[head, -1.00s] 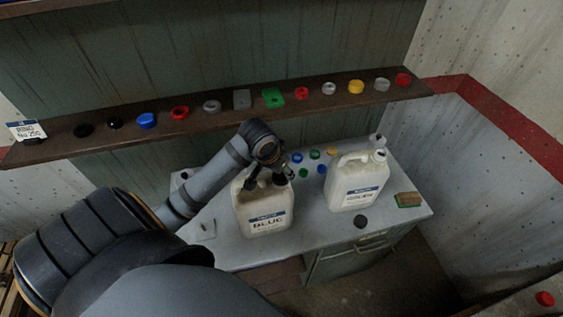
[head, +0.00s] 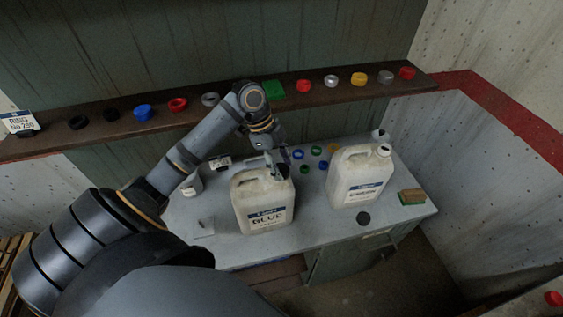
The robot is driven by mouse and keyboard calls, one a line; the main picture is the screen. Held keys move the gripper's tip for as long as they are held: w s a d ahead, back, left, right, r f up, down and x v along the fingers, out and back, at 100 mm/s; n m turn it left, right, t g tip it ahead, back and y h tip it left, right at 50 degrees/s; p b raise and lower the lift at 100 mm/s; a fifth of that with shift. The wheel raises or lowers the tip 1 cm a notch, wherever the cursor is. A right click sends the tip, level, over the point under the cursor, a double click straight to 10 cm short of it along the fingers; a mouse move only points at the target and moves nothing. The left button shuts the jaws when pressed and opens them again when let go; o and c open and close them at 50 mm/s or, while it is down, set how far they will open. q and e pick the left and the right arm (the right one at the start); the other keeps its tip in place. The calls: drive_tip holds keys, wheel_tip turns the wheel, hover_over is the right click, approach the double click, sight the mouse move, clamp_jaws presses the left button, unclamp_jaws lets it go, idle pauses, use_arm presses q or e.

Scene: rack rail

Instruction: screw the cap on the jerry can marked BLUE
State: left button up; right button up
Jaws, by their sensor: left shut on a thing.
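The white jerry can (head: 262,205) whose label reads BLUE stands upright on the left half of the grey bench. Its spout is at the top right of the can. My left gripper (head: 277,165) points down over that spout and is shut on a dark cap (head: 282,171). The cap is at the mouth of the spout; I cannot tell whether it is threaded on. The fingers hide part of the cap. My right gripper is not in view.
A second white jerry can (head: 358,177) stands to the right, its label hard to read. Several small coloured caps lie behind and between the cans. A black round piece (head: 363,218) lies in front. A brown and green block (head: 411,196) is at right. A shelf (head: 230,112) of coloured rings runs behind.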

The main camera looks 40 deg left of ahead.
use_arm(q)
drive_tip(key=shift+m, duration=0.6)
drive_tip(key=o, duration=1.4)
drive_tip(key=shift+w+a+f+g, duration=0.1)
drive_tip(key=shift+w+g, duration=0.1)
drive_tip(key=shift+g, duration=0.1)
drive_tip(key=shift+s, duration=0.1)
